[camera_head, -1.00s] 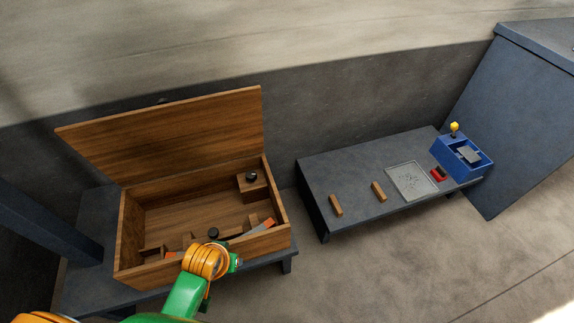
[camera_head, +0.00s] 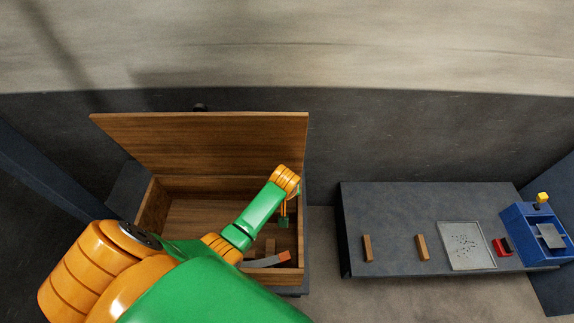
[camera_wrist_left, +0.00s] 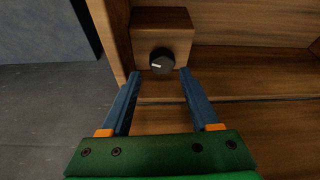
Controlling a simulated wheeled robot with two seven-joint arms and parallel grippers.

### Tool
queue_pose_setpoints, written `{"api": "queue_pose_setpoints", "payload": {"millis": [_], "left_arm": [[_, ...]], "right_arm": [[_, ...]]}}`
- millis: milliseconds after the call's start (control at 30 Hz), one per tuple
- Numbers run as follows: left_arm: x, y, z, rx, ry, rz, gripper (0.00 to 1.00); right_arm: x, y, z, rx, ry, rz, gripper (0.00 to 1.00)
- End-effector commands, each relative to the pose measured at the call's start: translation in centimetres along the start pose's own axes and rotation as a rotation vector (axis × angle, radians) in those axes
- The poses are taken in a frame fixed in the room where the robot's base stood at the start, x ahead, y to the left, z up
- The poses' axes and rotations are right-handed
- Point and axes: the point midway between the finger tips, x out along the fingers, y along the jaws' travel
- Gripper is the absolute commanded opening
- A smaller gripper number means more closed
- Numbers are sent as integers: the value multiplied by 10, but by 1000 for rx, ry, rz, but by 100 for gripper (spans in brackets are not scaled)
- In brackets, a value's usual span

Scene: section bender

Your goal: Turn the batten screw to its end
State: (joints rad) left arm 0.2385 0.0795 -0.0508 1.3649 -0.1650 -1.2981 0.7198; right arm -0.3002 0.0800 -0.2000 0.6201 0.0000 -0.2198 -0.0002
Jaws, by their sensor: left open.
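The screw, a dark round knob (camera_wrist_left: 162,61) with a pale mark on its face, sits on a small wooden block (camera_wrist_left: 160,30) in a corner of the box. My left gripper (camera_wrist_left: 158,74) is open, its two blue fingers apart, with the knob just ahead of the fingertips and between their lines. It does not appear to touch the knob. In the head view my left gripper (camera_head: 284,221) hangs over the right part of the open wooden box (camera_head: 152,206), and my arm hides the knob there. My right gripper is not in view.
The box lid (camera_head: 205,143) stands open at the back. An orange-ended tool (camera_head: 268,260) lies in the box's front right.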

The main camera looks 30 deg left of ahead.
Motion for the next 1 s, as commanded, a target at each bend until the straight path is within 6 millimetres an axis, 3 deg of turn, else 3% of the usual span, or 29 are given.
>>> {"api": "queue_pose_setpoints", "payload": {"millis": [33,200,500,533,700,767,1000], "left_arm": [[18,-1,3,1,-1,-3,62],[45,-1,2,1,-1,-2,62],[49,0,1,2,0,0,62],[49,0,1,2,0,0,59],[49,0,1,3,0,0,13],[49,-1,1,3,0,0,0],[48,-1,0,22,0,6,0]], "right_arm": [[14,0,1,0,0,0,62],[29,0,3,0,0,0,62],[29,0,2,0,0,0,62],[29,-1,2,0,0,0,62],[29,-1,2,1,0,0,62],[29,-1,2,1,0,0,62],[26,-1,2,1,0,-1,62]]}}
